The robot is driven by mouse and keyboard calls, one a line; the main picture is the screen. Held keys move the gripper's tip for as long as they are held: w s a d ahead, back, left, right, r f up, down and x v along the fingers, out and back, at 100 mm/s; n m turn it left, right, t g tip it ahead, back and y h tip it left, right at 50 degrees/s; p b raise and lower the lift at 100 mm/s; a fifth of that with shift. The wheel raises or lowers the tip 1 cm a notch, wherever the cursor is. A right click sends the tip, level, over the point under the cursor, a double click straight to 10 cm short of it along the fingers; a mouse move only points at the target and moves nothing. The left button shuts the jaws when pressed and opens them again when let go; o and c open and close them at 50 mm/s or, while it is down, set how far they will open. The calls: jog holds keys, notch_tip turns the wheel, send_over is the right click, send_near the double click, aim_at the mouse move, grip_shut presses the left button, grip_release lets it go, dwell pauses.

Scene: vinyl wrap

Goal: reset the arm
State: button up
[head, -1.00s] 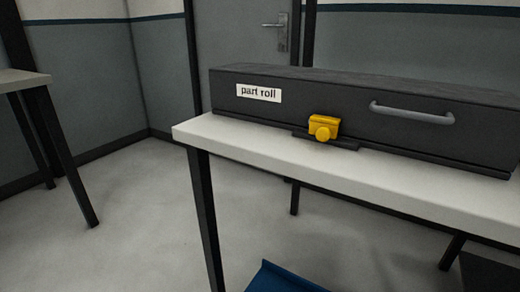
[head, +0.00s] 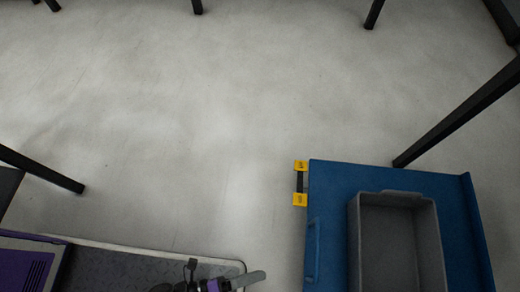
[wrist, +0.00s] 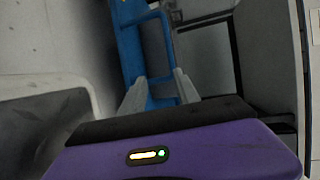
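My gripper (head: 254,277) shows at the bottom of the head view, left of a blue cart (head: 335,205). In the wrist view its two pale fingers (wrist: 160,84) stand apart, with a gap between them. Part of the blue cart (wrist: 130,45), with a bar-like edge, shows beyond the fingertips. I see nothing held. In the head view the fingers look apart from the cart's side handle (head: 312,250). Most of my arm is outside the head view.
A grey bin (head: 395,197), its visible inside empty, sits on the cart. A yellow-ended black fitting (head: 300,183) is at the cart's left corner. Dark table legs (head: 455,120) stand right of and behind the cart. The floor (head: 190,110) ahead is clear.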

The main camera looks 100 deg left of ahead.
jog(key=w+d+r+n, duration=0.4)
jog(key=w+r+n, duration=0.3)
jog(key=r+n, duration=0.4)
jog(key=d+r+n+h, duration=0.4)
jog(key=d+r+h, duration=0.1)
jog(key=d+r, duration=1.35)
notch_tip(320, 180, up, 34)
jog(key=p, duration=3.4)
jog(key=shift+s+a+r+m+h, duration=0.15)
jog(key=shift+s+a+m+h, duration=0.15)
jog(key=shift+s, duration=0.1)
